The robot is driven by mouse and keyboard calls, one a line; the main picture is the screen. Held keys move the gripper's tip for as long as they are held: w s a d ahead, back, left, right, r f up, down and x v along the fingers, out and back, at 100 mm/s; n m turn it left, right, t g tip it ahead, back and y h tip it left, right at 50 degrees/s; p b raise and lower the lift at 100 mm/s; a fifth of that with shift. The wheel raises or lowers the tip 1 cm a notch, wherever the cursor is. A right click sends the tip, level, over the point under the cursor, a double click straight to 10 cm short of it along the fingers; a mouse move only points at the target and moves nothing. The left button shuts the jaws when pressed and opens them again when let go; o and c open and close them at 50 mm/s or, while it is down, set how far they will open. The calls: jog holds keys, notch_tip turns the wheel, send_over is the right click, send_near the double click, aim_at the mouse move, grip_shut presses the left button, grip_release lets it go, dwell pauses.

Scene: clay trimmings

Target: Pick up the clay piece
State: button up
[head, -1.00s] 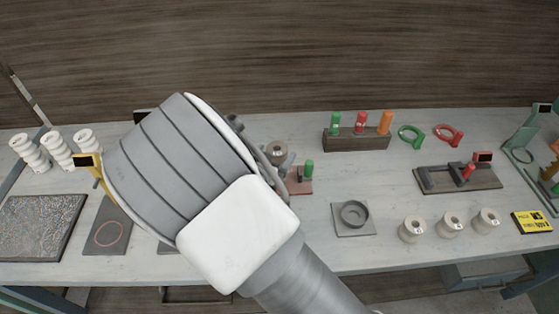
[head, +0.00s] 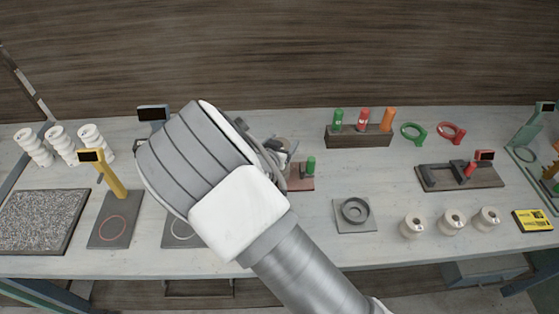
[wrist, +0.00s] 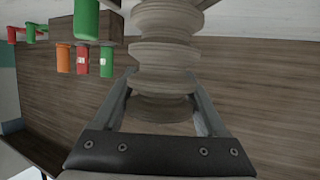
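The clay piece (wrist: 166,50) is a pale beige, ribbed stack of discs, seen close up in the wrist view. My gripper (wrist: 163,76) has one finger on each side of it, and both fingertips appear to press against its ribs. The piece runs out of the top of the wrist view. In the head view my own arm hides most of the gripper; a small beige part of the piece (head: 282,147) shows just past the hand, above the bench.
Three white ribbed pieces (head: 60,145) stand at the bench's left, near a yellow post (head: 112,178) and a speckled tray (head: 83,215). A wooden block (head: 350,138) holds green, red and orange bottles. A square holder (head: 340,220) and three spools (head: 450,224) sit to the right.

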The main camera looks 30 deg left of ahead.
grip_shut()
jog(key=shift+r, duration=0.2)
